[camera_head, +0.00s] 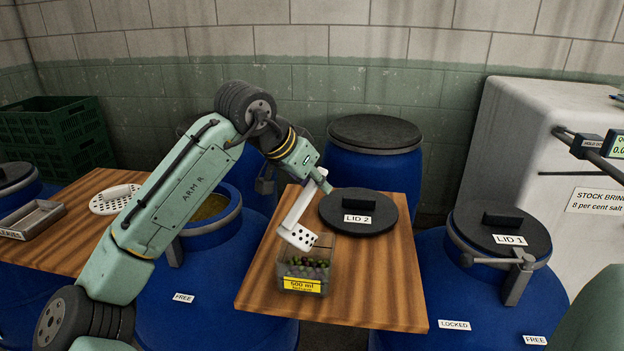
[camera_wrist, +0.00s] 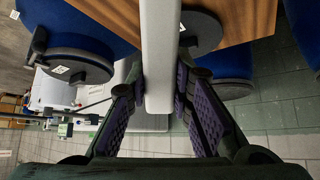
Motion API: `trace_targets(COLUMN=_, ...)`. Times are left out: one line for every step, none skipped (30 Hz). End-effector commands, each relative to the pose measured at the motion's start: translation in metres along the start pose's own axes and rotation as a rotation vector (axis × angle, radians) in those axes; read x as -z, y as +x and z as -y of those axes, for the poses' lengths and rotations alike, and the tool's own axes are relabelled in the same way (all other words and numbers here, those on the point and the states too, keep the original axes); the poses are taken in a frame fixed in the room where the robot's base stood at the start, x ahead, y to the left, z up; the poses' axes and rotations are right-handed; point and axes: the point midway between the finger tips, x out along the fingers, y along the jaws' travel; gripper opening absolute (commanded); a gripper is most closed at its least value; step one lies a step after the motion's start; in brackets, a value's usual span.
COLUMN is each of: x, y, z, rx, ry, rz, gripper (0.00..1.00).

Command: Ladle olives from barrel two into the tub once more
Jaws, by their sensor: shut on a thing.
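My gripper (camera_head: 318,178) is shut on the white handle of the ladle (camera_head: 296,212), which also runs between the fingers in the wrist view (camera_wrist: 160,55). The ladle's perforated bowl (camera_head: 299,237) hangs tilted just above the back of the tub (camera_head: 303,283). The clear tub has a yellow 600 ml label and holds dark and green olives. Whether anything lies in the bowl cannot be told. An open blue barrel (camera_head: 236,213) with brownish liquid stands left of the tub, partly behind my arm. The black lid marked LID 2 (camera_head: 358,223) lies on the wooden board (camera_head: 392,312).
A closed barrel with LID 1 (camera_head: 503,232), labelled LOCKED, stands at the right. Another closed barrel (camera_head: 374,149) stands behind the board. A white perforated disc (camera_head: 113,199) and a grey tray (camera_head: 31,219) lie on the left board. The right board's front right is clear.

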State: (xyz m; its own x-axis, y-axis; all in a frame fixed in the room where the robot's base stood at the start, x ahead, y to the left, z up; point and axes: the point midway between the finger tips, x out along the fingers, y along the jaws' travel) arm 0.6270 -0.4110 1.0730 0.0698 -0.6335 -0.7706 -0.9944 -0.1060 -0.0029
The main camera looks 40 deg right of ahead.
Motion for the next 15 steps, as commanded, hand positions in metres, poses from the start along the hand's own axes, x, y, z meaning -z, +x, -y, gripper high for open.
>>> trace_targets(x=0.002, y=0.003, z=-0.001, rx=-0.001, ry=0.002, rz=0.020, gripper=0.00)
trace_targets(x=0.003, y=0.004, z=-0.001, rx=0.000, ry=0.002, rz=0.033, gripper=0.00)
trace_targets(x=0.003, y=0.005, z=-0.001, rx=0.000, ry=0.002, rz=0.049, gripper=0.00)
trace_targets(x=0.004, y=0.007, z=-0.001, rx=0.000, ry=0.002, rz=0.062, gripper=0.00)
trace_targets(x=0.004, y=0.008, z=-0.001, rx=0.000, ry=0.002, rz=0.074, gripper=0.00)
trace_targets(x=0.005, y=0.010, z=-0.001, rx=0.000, ry=0.002, rz=0.090, gripper=0.00)
trace_targets(x=0.005, y=0.011, z=-0.001, rx=0.000, ry=0.002, rz=0.103, gripper=0.00)
trace_targets(x=0.006, y=0.013, z=-0.001, rx=0.000, ry=0.002, rz=0.116, gripper=0.00)
trace_targets(x=0.007, y=0.015, z=-0.001, rx=0.000, ry=0.002, rz=0.132, gripper=0.00)
trace_targets(x=0.007, y=0.017, z=-0.001, rx=0.000, ry=0.001, rz=0.145, gripper=0.00)
trace_targets(x=0.007, y=0.018, z=-0.001, rx=0.000, ry=0.002, rz=0.158, gripper=0.00)
trace_targets(x=0.008, y=0.020, z=-0.001, rx=0.000, ry=0.002, rz=0.174, gripper=0.00)
trace_targets(x=0.008, y=0.021, z=-0.001, rx=0.000, ry=0.002, rz=0.187, gripper=0.00)
trace_targets(x=0.009, y=0.022, z=-0.001, rx=0.000, ry=0.003, rz=0.200, gripper=0.00)
trace_targets(x=0.010, y=0.024, z=-0.001, rx=0.000, ry=0.003, rz=0.216, gripper=0.00)
